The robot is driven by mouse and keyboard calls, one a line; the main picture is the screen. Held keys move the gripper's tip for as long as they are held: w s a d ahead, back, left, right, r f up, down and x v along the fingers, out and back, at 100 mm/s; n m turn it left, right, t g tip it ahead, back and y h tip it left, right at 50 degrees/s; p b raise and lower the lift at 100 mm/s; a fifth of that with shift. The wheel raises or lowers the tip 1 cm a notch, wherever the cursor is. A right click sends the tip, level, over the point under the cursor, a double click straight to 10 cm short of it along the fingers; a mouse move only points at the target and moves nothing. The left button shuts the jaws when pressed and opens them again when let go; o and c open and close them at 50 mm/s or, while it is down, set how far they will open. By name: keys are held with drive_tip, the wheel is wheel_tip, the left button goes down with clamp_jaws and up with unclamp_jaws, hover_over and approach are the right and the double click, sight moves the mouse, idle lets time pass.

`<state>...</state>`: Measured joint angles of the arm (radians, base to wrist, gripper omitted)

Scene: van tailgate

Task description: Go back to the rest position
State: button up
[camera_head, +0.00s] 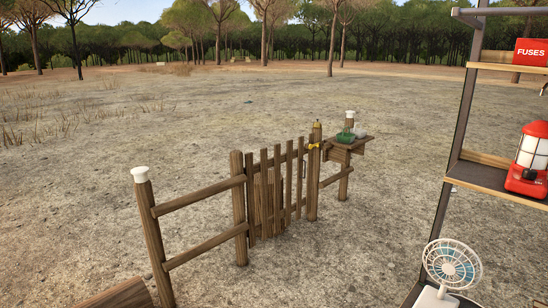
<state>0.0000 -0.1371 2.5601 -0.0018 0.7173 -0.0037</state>
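My gripper and arm do not show in this view, so I cannot see the arm's pose or whether the gripper holds anything. A low wooden picket gate (277,190) stands upright in the middle between two posts and looks shut. A yellow piece (314,146) sits near the top of its right post.
A fence post with a white cap (140,175) stands left. A small wooden shelf (353,148) behind the gate bears a green item (345,136). A rack at right holds a red lantern (528,160), a fuses box (531,52) and a fan (452,265). Open ground lies beyond.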

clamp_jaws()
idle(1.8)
